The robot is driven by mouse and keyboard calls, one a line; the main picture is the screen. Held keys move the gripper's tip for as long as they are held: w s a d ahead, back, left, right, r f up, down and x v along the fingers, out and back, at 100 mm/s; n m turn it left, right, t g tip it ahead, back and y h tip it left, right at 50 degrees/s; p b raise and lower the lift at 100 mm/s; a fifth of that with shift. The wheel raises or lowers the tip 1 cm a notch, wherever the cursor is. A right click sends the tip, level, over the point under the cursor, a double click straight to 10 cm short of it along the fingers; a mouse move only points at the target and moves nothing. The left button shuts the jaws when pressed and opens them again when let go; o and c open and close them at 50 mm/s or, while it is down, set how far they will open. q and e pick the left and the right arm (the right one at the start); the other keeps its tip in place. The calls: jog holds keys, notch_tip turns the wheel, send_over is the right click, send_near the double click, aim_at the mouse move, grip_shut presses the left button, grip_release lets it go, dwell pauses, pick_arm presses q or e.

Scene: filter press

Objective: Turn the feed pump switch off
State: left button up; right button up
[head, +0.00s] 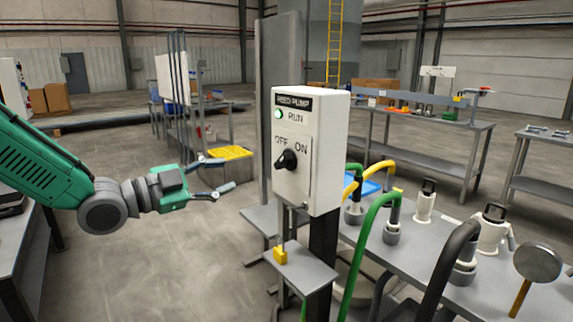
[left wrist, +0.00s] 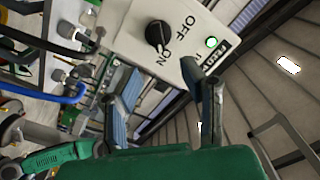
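The feed pump switch is a black rotary knob (head: 287,160) on a white control box (head: 318,150), with OFF printed at its upper left and ON at its upper right. The knob also shows in the left wrist view (left wrist: 157,35), where its handle appears to point toward ON. A green lamp (head: 278,114) beside the word RUN looks lit. My left gripper (head: 222,176) is open and empty, left of the box and apart from it. In the left wrist view its spread fingers (left wrist: 163,75) are short of the knob. My right gripper is not in view.
Green, yellow and black hoses (head: 368,240) run to fittings on a grey table at right.

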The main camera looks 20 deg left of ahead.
aim_at(279, 163)
pick_arm(q)
jog(key=x, duration=0.6)
jog(key=b+x, duration=0.1)
jog(key=x, duration=0.4)
jog(key=shift+w+d, duration=0.1)
jog(key=shift+d, duration=0.45)
jog(key=shift+w+d, duration=0.35)
jog(key=shift+w, duration=0.25)
jog(key=shift+d+r, duration=0.1)
jog(key=shift+d, duration=0.1)
grip_shut()
